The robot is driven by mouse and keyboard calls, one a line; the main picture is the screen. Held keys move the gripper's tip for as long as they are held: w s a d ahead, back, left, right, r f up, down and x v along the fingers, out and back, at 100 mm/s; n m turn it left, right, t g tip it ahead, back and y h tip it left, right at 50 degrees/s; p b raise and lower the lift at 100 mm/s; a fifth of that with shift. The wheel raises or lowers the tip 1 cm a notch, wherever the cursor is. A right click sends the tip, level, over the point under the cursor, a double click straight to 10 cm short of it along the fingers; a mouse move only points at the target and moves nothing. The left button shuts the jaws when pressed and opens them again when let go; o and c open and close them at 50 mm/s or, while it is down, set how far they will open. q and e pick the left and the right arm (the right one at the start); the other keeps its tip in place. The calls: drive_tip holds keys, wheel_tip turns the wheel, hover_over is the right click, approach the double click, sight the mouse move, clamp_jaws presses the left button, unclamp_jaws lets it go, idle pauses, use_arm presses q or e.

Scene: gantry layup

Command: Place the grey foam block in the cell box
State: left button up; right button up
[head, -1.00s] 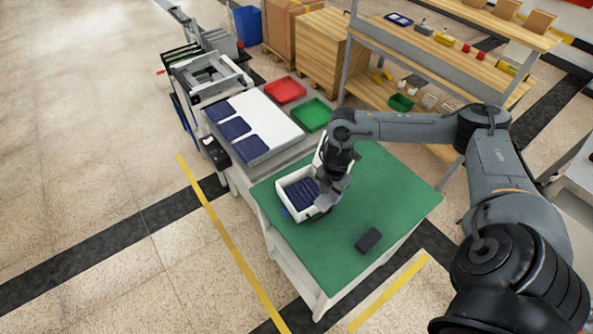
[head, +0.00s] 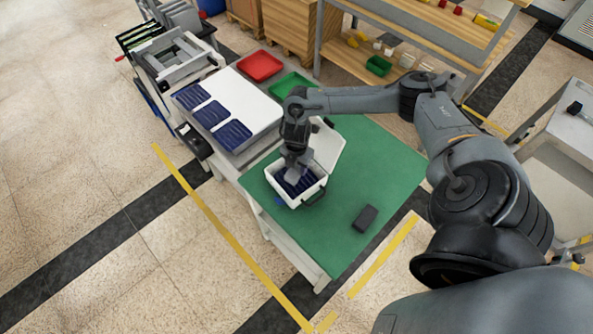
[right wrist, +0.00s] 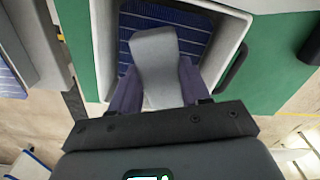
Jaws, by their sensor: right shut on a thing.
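The cell box (head: 310,193) is a white open box on the green mat, with its lid (head: 328,146) raised at the back and a dark handle in front. Dark blue striped cells (right wrist: 145,30) lie inside. My right gripper (head: 294,168) is over the box opening, pointing down. In the right wrist view its fingers are shut on the light grey foam block (right wrist: 157,65), which is above the cells and within the box walls. I cannot tell whether the block touches the cells. My left gripper is not in view.
A dark block (head: 365,218) lies on the green mat (head: 385,165) right of the box. A white panel (head: 240,97) with blue cells, a red tray (head: 260,66) and a green tray (head: 293,84) are behind. The right part of the mat is mostly clear.

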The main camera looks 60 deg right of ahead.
sight(296, 171)
wheel_tip(296, 171, down, 4)
drive_tip(key=shift+r, duration=0.25)
drive_tip(key=shift+f, duration=0.1)
drive_tip(key=o, duration=1)
drive_tip(key=shift+f, duration=0.1)
